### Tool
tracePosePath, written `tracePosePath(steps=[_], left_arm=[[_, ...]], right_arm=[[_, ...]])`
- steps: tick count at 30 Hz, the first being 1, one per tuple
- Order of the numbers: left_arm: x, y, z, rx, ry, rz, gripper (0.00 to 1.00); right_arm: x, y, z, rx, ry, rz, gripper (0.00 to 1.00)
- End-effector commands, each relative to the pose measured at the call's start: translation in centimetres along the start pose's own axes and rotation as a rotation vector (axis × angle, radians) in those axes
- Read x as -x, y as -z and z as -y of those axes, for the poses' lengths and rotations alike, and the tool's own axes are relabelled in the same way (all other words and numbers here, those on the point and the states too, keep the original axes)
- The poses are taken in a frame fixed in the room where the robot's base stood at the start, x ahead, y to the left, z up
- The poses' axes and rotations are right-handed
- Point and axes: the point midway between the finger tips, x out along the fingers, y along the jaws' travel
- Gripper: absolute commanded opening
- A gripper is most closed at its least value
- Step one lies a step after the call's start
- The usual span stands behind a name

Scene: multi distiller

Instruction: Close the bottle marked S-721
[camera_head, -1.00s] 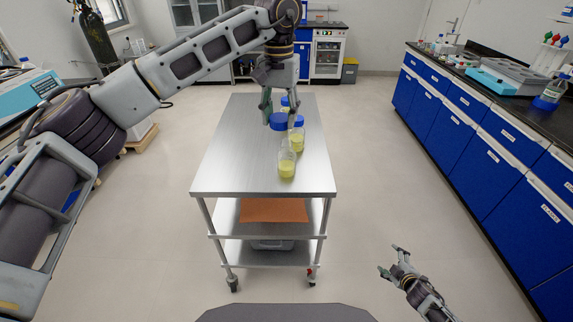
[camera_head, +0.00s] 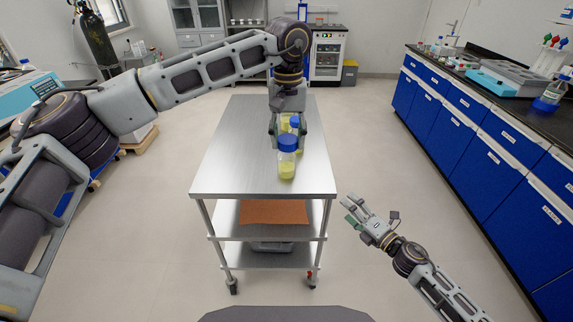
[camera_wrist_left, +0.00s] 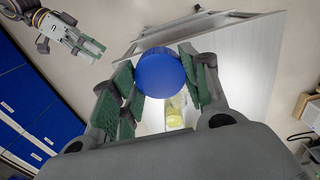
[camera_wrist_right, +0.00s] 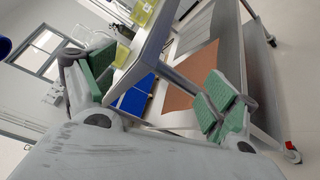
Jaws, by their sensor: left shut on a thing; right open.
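My left gripper (camera_head: 288,132) is shut on this cap from above. In the left wrist view the cap (camera_wrist_left: 165,73) is between the green pads, with yellow liquid (camera_wrist_left: 174,115) below it. My right gripper (camera_head: 351,209) is open and empty, off the cart's right front corner; its spread pads show in the right wrist view (camera_wrist_right: 155,92). No S-721 marking is readable.
Another blue-capped bottle (camera_head: 294,121) stands close behind, partly hidden by my left gripper. The cart top (camera_head: 235,150) is bare to the left and at the front. A blue-fronted bench (camera_head: 460,125) runs along the right. Clear floor lies between bench and cart.

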Motion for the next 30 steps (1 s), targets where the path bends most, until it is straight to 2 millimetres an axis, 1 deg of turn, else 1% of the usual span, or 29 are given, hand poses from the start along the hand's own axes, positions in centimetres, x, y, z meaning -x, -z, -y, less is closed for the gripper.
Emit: tracePosePath(steps=[1, 3, 6, 9, 12, 15, 19, 24, 30], left_arm=[[-0.3, -0.1, 0.1, 0.023, 0.0, 0.0, 0.36], [-0.6, -0.3, 0.2, 0.061, 0.0, -0.001, 0.36], [-0.9, -0.7, 0.3, 0.114, 0.0, -0.001, 0.36], [-1.1, -0.9, 0.3, 0.167, 0.0, -0.001, 0.36], [-1.2, -1.2, 0.4, 0.218, -0.001, -0.001, 0.36], [-1.3, -1.5, 0.4, 0.268, -0.001, -0.001, 0.36], [-1.3, -1.9, 0.3, 0.328, -0.002, -0.001, 0.36], [-1.3, -2.2, 0.3, 0.394, -0.002, -0.001, 0.36], [-1.3, -2.4, 0.3, 0.443, -0.002, -0.001, 0.36]], right_arm=[[-0.2, 0.8, -1.8, 0.063, -0.033, -0.024, 0.86], [-0.3, 1.9, -4.2, 0.165, -0.079, -0.056, 0.86], [-0.3, 3.3, -7.0, 0.304, -0.136, -0.092, 0.86], [-0.1, 4.6, -9.1, 0.437, -0.188, -0.121, 0.86], [0.1, 5.8, -10.7, 0.565, -0.232, -0.144, 0.86], [0.3, 6.8, -11.8, 0.684, -0.27, -0.164, 0.86], [0.7, 7.9, -12.4, 0.826, -0.31, -0.185, 0.86], [0.9, 8.8, -12.6, 0.967, -0.347, -0.201, 0.86], [1.1, 9.2, -12.6, 1.059, -0.371, -0.208, 0.86]])
